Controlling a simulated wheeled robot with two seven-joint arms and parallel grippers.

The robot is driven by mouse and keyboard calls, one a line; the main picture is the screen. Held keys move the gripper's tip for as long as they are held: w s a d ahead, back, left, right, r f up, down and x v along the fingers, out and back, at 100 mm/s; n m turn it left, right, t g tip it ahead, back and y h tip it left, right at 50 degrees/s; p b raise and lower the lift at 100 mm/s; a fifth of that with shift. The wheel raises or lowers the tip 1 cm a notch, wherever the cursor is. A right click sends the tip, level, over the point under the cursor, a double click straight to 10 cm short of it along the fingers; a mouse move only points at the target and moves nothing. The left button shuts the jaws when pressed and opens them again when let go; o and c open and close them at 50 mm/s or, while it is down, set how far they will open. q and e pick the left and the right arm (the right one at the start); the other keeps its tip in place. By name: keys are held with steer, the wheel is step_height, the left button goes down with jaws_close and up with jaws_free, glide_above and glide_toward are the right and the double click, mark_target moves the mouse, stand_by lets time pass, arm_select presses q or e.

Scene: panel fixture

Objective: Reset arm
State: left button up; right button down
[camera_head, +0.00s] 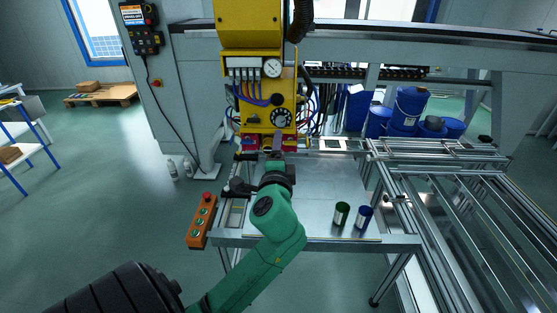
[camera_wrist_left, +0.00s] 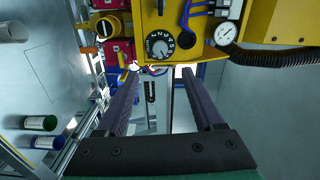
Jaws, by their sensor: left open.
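My left arm is green and reaches up to the yellow panel box (camera_head: 258,95). My left gripper (camera_head: 277,146) is just below the box's dial knob (camera_head: 281,118). In the left wrist view the gripper (camera_wrist_left: 158,72) has its two dark fingers spread apart with nothing held between them. The yellow panel box (camera_wrist_left: 205,50) lies straight beyond the fingertips, with its dial knob (camera_wrist_left: 158,46) close to them. I cannot tell whether a fingertip touches the box. My right gripper is not in view.
A green can (camera_head: 341,214) and a blue can (camera_head: 364,217) stand on the metal table (camera_head: 318,190). An orange button box (camera_head: 202,221) is at its left edge. A pressure gauge (camera_head: 272,68) and blue cables are on the panel. Glass-topped framing (camera_head: 470,215) fills the right.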

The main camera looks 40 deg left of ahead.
arm_select(q)
steer(key=shift+v, duration=1.15)
steer(key=w+d+f+m+g+h, duration=0.1)
steer(key=w+f+h, duration=0.1)
steer(key=f, duration=0.7)
steer(key=w+d+f+g+h, duration=0.1)
steer(key=w+f+h, duration=0.1)
steer(key=f, duration=0.8)
steer(key=s+d+f+n+g+h, duration=0.1)
steer(key=s+f+g+h, duration=0.15)
steer(key=f, duration=0.85)
steer(key=s+d+f+g+h, duration=0.1)
steer(key=s+d+f+g, duration=0.15)
steer(key=f, duration=0.95)
steer(key=s+d+f+n+g+h+b, duration=0.1)
steer(key=s+d+f+n+g+h, duration=0.2)
steer(key=s+f, duration=1.35)
steer(key=s+f+n+g, duration=0.1)
steer(key=s+f+n, duration=0.1)
steer(key=s, duration=0.6)
steer(key=s+f+n+g, duration=0.2)
steer(key=s+f, duration=0.3)
steer(key=s, duration=0.4)
steer(key=shift+f, duration=0.2)
